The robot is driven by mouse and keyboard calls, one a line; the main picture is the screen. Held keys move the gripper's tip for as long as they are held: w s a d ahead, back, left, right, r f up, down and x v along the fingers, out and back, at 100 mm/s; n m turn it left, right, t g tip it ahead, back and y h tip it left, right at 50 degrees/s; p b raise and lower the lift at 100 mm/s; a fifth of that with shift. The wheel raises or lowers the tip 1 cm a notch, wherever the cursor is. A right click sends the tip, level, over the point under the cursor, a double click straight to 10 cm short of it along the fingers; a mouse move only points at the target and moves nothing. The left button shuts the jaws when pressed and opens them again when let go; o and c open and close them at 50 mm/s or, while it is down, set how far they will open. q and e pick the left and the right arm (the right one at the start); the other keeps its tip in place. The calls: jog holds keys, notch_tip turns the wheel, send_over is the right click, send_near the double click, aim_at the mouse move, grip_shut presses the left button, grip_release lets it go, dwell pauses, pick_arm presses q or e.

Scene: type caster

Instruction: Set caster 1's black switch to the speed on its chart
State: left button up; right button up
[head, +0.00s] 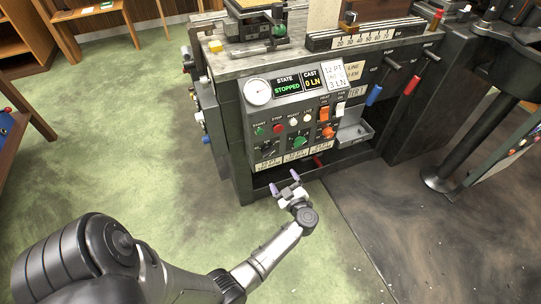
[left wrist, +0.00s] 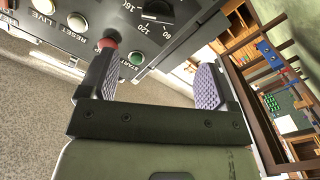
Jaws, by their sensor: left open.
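Caster 1's control panel (head: 262,112) faces me on the grey machine. The black rotary switch (head: 268,148) sits at its lower left, under the green and red buttons. The switch also shows in the left wrist view (left wrist: 157,12), at the top edge and partly cut off, with 80, 120 and 160 marked around it. Small cream label cards (head: 270,164) sit below the row of knobs; their print is too small to read. My left gripper (head: 284,182) is open and empty, in front of and below the panel, apart from the switch. My right gripper is out of view.
Beside the switch are a green knob (head: 300,142) and an orange knob (head: 327,132). The green start button (left wrist: 136,58) and red button (left wrist: 108,42) show near my fingers. The display (head: 287,87) reads STOPPED. Blue and red handled levers (head: 411,85) stand right. Floor in front is clear.

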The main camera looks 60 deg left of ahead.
aim_at(268, 152)
pick_arm(q)
jog(key=shift+w+a+b, duration=0.35)
jog(key=shift+a+b, duration=0.55)
jog(key=shift+a, duration=1.3)
jog(key=shift+w+a+b, duration=0.4)
jog(key=shift+a+b, duration=0.55)
jog(key=shift+a, duration=1.3)
jog(key=shift+w+a+b, duration=0.35)
jog(key=shift+a+b, duration=0.55)
jog(key=shift+a, duration=1.3)
jog(key=shift+c, duration=0.3)
jog(key=c, duration=0.9)
jog(key=shift+o, duration=0.2)
